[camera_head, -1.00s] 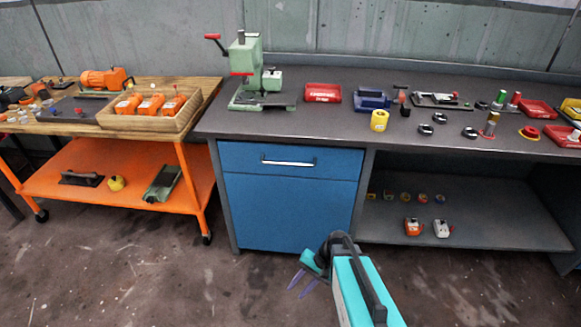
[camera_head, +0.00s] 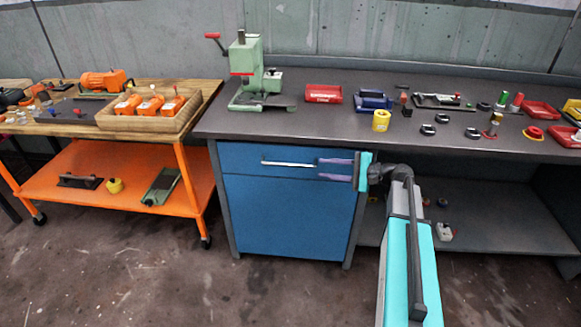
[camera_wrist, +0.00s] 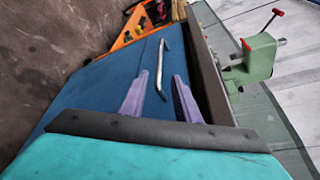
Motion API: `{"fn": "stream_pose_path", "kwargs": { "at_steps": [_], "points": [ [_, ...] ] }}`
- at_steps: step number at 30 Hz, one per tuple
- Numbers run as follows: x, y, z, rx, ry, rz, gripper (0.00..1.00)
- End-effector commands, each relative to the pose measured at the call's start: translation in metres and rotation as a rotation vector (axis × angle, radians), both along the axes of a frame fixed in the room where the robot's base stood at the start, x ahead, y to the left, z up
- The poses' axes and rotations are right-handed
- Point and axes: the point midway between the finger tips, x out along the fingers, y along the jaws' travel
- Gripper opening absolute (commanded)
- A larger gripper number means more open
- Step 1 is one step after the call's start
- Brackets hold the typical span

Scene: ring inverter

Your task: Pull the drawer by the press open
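The blue drawer (camera_head: 236,158) is closed, under the bench top below the green press (camera_head: 246,72). Its silver bar handle (camera_head: 287,163) runs across the front and also shows in the wrist view (camera_wrist: 163,64). My gripper (camera_head: 322,169) is at the right end of the handle, with its purple fingers pointing left along the drawer front. In the wrist view my gripper (camera_wrist: 160,82) is open, its two fingers apart. The handle's near end lies between or just ahead of the fingertips. I cannot tell whether they touch it. The press also shows in the wrist view (camera_wrist: 258,58).
A blue cabinet door (camera_head: 290,215) is below the drawer. An orange cart (camera_head: 120,170) stands to the left. The floor in front is clear.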

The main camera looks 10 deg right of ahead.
Motion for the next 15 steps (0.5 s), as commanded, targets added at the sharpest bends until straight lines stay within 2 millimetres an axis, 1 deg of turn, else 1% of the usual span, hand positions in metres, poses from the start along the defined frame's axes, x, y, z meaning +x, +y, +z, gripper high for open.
{"fn": "stream_pose_path", "kwargs": {
  "at_steps": [9,15],
  "points": [
    [0.0000,-0.0005,0.0005,0.002,0.000,-0.001,0.29],
    [0.0033,0.0038,-0.0010,0.001,0.000,-0.001,0.29]
  ]
}}
